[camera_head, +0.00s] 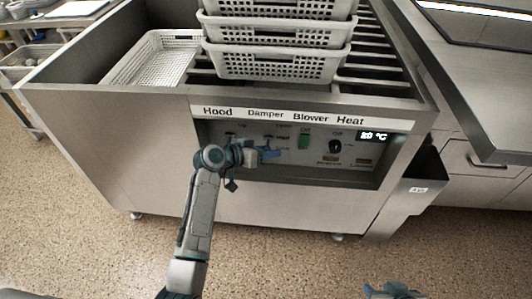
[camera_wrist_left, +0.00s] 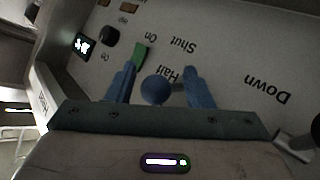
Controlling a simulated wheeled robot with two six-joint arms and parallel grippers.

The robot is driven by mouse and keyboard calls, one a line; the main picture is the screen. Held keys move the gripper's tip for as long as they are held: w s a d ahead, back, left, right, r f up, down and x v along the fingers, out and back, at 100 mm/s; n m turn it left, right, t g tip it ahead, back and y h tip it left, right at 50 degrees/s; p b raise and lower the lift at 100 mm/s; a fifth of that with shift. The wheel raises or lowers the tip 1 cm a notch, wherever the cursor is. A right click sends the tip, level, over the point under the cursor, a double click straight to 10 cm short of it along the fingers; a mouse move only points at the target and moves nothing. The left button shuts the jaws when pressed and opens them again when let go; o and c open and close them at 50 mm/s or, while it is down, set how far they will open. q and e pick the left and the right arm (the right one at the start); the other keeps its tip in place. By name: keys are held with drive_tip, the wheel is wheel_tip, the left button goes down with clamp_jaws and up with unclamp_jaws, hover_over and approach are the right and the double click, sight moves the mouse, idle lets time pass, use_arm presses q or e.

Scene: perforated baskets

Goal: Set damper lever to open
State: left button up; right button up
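The damper lever's round blue knob (camera_wrist_left: 155,89) shows in the left wrist view between the two blue fingers of my left gripper (camera_wrist_left: 161,88). The fingers stand apart, with a gap on each side of the knob. The Half and Shut labels show upside down behind it. In the head view my left gripper (camera_head: 266,153) is at the control panel (camera_head: 375,175), below the Damper heading, and hides most of the lever. The lever's exact setting cannot be told. My right gripper (camera_head: 395,290) is at the bottom edge, partly cut off, far from the panel.
A green blower switch (camera_head: 304,142) and a black heat knob (camera_head: 336,146) sit right of the lever. The hood control is left, partly behind my arm. Stacked perforated baskets (camera_head: 275,65) stand above the panel. A side bin (camera_head: 405,195) juts out at right.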

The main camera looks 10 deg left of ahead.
use_arm(q)
drive_tip(key=shift+f, duration=0.1)
drive_tip(key=shift+s+a, duration=0.2)
drive_tip(key=v, duration=1)
drive_tip(key=shift+r+p, duration=0.2)
drive_tip(key=shift+p, duration=0.15)
use_arm(e)
drive_tip(key=shift+s+d+r+g, duration=0.2)
drive_tip(key=shift+s+d+g, duration=0.05)
drive_tip(key=shift+s+g, duration=0.05)
use_arm(q)
drive_tip(key=shift+a, duration=0.1)
